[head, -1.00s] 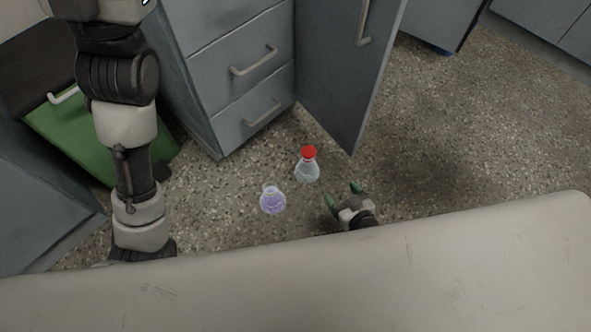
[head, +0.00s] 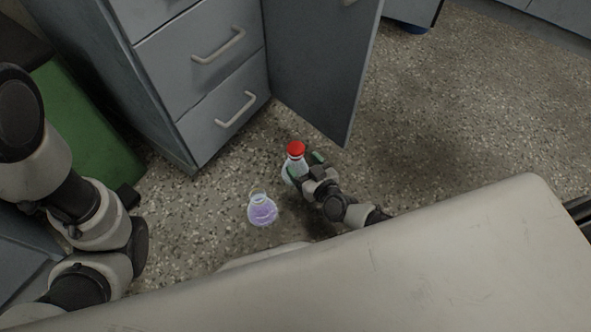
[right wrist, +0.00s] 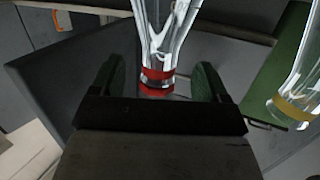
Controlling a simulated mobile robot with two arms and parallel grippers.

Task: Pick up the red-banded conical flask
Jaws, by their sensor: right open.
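The red-banded conical flask (head: 295,164) stands on the speckled floor in the head view, with red at its top and a clear body. My right gripper (head: 303,167) is open at it, with green-padded fingers on either side. In the right wrist view the flask's red-banded neck (right wrist: 157,78) sits between the two open fingers (right wrist: 160,85), with a gap on both sides. A second flask with purple contents (head: 262,211) stands to its left. My left gripper is out of view; only left arm links show.
A grey drawer cabinet (head: 190,75) with an open door (head: 325,70) stands behind the flasks. A pale surface (head: 430,255) fills the foreground. A yellow-banded glass (right wrist: 292,108) shows at right in the wrist view. Floor to the right is clear.

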